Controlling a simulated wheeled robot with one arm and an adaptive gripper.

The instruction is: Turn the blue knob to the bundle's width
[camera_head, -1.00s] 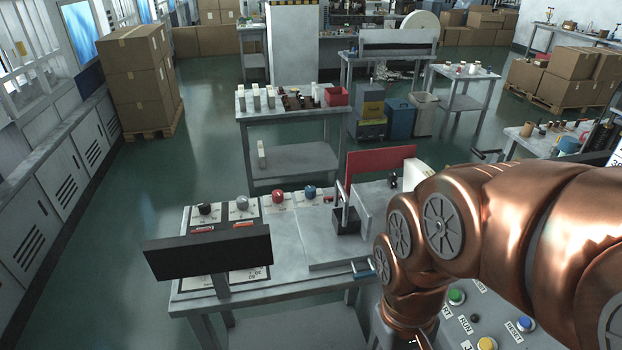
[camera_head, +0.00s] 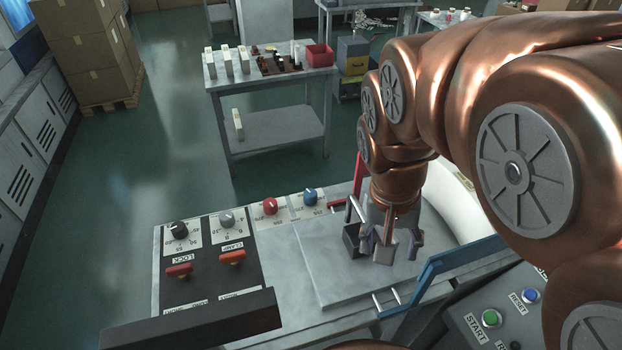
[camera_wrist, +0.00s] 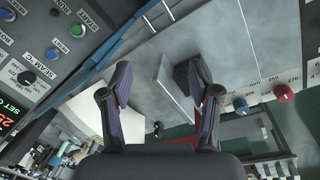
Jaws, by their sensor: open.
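The blue knob (camera_head: 310,195) stands on a pale dial plate at the back edge of the grey machine table, right of the red knob (camera_head: 270,206). In the wrist view the blue knob (camera_wrist: 240,105) is at the right, beside the red knob (camera_wrist: 284,93). My gripper (camera_head: 390,248) points down over the table, to the right of and nearer than the blue knob, apart from it. In the wrist view my gripper (camera_wrist: 160,80) has its two fingers spread, with nothing held between them. I cannot make out a bundle or the dial setting.
A small dark box (camera_head: 352,239) is close to the left of my gripper. A black knob (camera_head: 179,230), a grey knob (camera_head: 226,219) and two red-orange handles are on the left panel. A blue bar (camera_head: 440,268) and a button console (camera_head: 480,335) lie at the right front.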

